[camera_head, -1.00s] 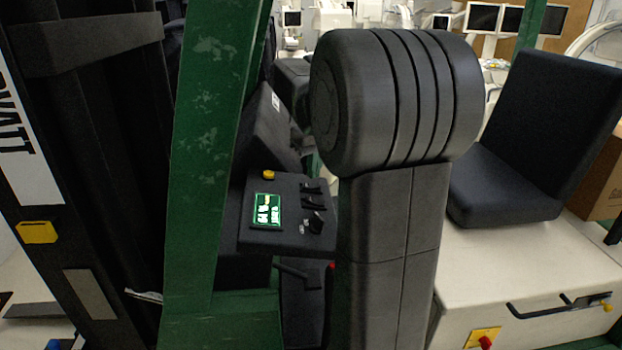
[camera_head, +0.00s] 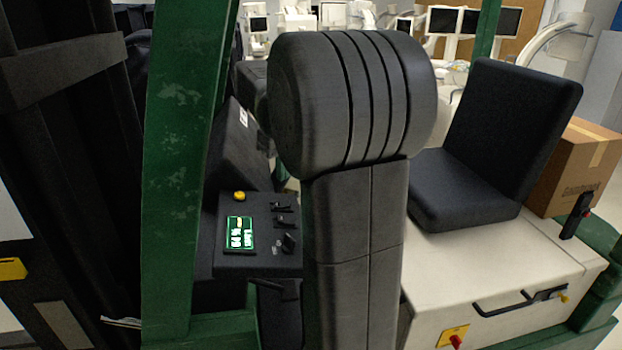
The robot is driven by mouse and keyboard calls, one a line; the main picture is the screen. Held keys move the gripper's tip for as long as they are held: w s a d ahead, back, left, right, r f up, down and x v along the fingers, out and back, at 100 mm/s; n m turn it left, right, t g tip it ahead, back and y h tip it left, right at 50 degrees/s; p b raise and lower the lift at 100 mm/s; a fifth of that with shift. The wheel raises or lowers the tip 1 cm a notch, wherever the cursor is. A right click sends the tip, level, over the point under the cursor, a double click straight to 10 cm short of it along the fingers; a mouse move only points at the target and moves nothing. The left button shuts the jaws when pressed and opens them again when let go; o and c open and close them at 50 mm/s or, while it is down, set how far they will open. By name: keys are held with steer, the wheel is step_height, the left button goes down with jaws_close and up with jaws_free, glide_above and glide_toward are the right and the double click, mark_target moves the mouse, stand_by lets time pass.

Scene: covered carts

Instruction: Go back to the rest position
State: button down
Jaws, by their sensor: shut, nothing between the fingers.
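My gripper is not in view. The rest position itself cannot be seen in the picture. A large dark ribbed cylinder on a thick upright fills the middle of the view; I cannot tell whether it is part of my own arm. It hides what is behind it.
A green post (camera_head: 178,150) stands close at the left, beside a dark mast (camera_head: 75,110). A control panel (camera_head: 258,262) with a lit display is left of centre. A black seat (camera_head: 490,150) rests on a pale box-like body (camera_head: 505,270). A cardboard box (camera_head: 578,170) is at the right. White equipment stands behind.

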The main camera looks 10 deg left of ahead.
steer(key=shift+f+b, duration=3.25)
steer(key=shift+f, duration=0.15)
step_height(320, 180, up, 8)
steer(key=f+p, duration=0.1)
steer(key=p, duration=0.6)
steer(key=b, duration=0.4)
glide_above(284, 204)
step_height(284, 204, down, 4)
steer(key=shift+f, duration=0.2)
steer(key=shift+d+f+b, duration=0.1)
steer(key=shift+f+b, duration=0.3)
steer(key=shift+b, duration=0.2)
step_height(284, 204, down, 3)
steer(key=shift+r+b, duration=0.2)
steer(key=shift+b, duration=1.05)
step_height(284, 204, up, 7)
steer(key=p, duration=0.5)
steer(key=shift+r, duration=0.2)
